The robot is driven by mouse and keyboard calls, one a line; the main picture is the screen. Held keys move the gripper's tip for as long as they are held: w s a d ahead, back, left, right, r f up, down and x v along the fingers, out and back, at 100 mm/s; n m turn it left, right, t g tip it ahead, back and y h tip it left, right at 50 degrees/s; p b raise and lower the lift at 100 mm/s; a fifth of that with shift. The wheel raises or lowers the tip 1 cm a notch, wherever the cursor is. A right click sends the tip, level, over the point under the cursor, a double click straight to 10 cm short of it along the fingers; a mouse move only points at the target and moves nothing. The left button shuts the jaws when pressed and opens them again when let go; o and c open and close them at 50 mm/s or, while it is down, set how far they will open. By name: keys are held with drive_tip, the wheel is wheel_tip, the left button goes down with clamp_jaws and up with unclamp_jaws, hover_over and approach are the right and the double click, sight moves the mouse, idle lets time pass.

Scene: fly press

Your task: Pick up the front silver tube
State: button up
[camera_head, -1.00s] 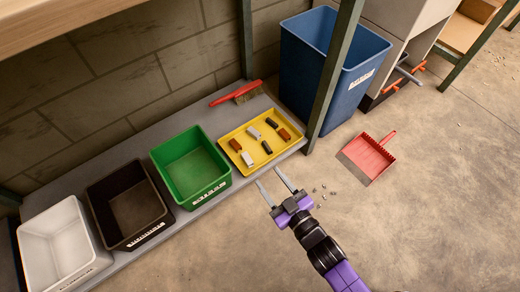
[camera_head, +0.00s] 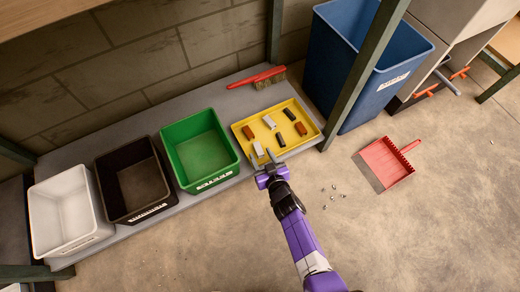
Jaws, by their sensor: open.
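The front silver tube (camera_head: 258,149) lies in the front left part of a yellow tray (camera_head: 238,139). A second silver tube (camera_head: 269,122) lies farther back in the tray. My gripper (camera_head: 264,157) is open and empty over the tray's front edge. Its fingertips are just in front of the front silver tube in the picture. I cannot tell how high they are above the tray or whether they touch it.
The tray also holds two brown tubes (camera_head: 249,131) (camera_head: 301,129) and two black ones (camera_head: 280,140) (camera_head: 290,114). A green bin (camera_head: 205,184) stands left of it. A shelf post (camera_head: 359,80) and blue bin (camera_head: 402,78) stand right. A red brush (camera_head: 258,77) lies behind.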

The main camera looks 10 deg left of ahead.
sight(259, 149)
drive_tip(key=b+x, duration=0.3)
drive_tip(key=x, duration=0.1)
drive_tip(key=shift+w+d+f, duration=0.1)
drive_tip(key=shift+w+f, duration=0.05)
drive_tip(key=shift+w, duration=0.1)
drive_tip(key=shift+w+a, duration=0.25)
drive_tip(key=shift+w, duration=0.2)
drive_tip(key=shift+c, duration=0.2)
clamp_jaws()
